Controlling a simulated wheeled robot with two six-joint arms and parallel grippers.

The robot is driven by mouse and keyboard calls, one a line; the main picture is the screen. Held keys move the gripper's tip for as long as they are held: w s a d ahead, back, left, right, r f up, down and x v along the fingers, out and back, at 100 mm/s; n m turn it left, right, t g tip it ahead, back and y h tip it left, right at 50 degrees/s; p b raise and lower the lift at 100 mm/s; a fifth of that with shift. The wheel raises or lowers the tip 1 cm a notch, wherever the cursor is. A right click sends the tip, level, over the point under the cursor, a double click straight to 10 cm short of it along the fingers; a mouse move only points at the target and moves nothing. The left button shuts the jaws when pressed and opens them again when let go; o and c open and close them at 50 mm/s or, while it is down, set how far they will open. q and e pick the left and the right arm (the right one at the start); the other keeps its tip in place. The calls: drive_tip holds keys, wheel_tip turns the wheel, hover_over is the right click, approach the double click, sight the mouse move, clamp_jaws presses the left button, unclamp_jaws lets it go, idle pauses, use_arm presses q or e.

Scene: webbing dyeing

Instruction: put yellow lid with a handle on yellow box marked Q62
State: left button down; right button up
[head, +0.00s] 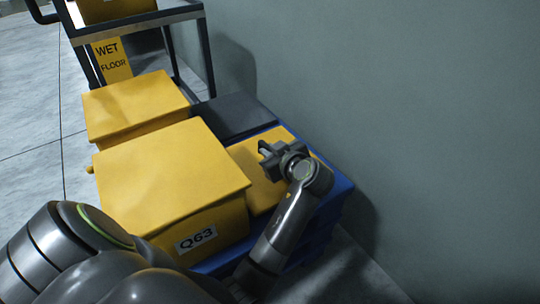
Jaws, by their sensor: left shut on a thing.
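A yellow flat-topped piece (253,181), which looks like the yellow lid, lies at the right over the blue crate (335,187). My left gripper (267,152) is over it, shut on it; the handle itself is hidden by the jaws. I see no box marked Q62. My right gripper is not in view.
A dark grey flat-topped thing (232,117) stands behind the yellow piece. A metal cart (135,24) with a yellow box on top and a WET FLOOR sign (113,61) is at the back. A grey wall (420,110) bounds the right side. Floor at the left is clear.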

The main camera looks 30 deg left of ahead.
use_arm(q)
drive_tip(key=shift+f, duration=0.15)
drive_tip(key=c, duration=1.4)
unclamp_jaws()
drive_tip(key=shift+r, duration=0.25)
